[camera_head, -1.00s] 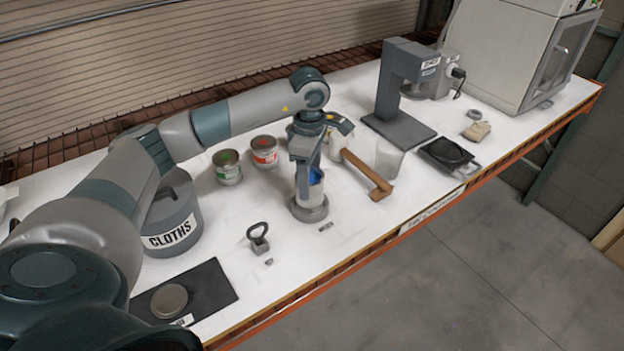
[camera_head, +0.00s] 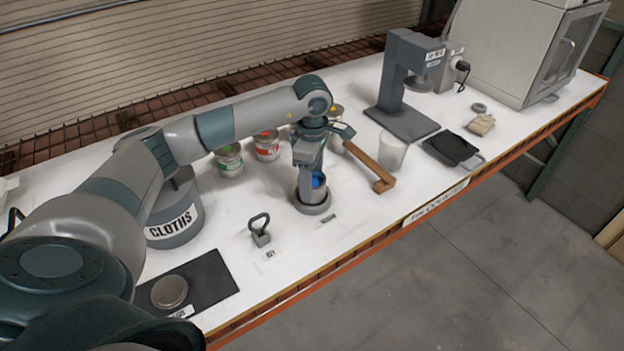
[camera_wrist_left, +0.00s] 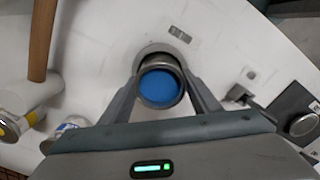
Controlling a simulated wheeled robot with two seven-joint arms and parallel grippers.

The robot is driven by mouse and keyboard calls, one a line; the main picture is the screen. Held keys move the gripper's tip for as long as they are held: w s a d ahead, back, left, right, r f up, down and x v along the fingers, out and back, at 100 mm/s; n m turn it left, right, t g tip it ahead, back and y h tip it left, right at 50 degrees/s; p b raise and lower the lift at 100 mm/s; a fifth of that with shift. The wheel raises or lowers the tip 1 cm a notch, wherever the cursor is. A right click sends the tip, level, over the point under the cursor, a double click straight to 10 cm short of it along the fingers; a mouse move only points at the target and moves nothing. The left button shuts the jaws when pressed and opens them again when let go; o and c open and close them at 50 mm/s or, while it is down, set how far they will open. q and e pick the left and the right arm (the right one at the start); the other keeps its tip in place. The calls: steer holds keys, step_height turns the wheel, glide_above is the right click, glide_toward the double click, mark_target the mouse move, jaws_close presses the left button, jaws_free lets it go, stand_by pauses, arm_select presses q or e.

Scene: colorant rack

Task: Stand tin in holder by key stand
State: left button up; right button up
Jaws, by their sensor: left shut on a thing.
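A grey tin with a blue top (camera_head: 319,179) stands upright in the round grey holder (camera_head: 313,208). It also shows in the left wrist view, where the blue top (camera_wrist_left: 159,87) lies between the fingers. My left gripper (camera_head: 311,178) points down and is shut on the tin. The holder's rim (camera_wrist_left: 156,50) shows around the tin's far side in the left wrist view. The key stand (camera_head: 260,232), a dark upright with a loop, is to the left of the holder, apart from it. My right gripper is not in view.
A mallet (camera_head: 370,163) lies close to the right of the holder. The CLOTHS bin (camera_head: 175,215) and a dark mat (camera_head: 215,284) are to the left.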

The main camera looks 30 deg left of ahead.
arm_select(q)
steer(key=shift+f, duration=0.15)
steer(key=o, duration=1.4)
steer(key=shift+c, duration=0.2)
steer(key=shift+r, duration=0.25)
steer(key=shift+r+b, duration=0.3)
step_height(320, 180, up, 11)
steer(key=b, duration=0.4)
steer(key=shift+r, duration=0.15)
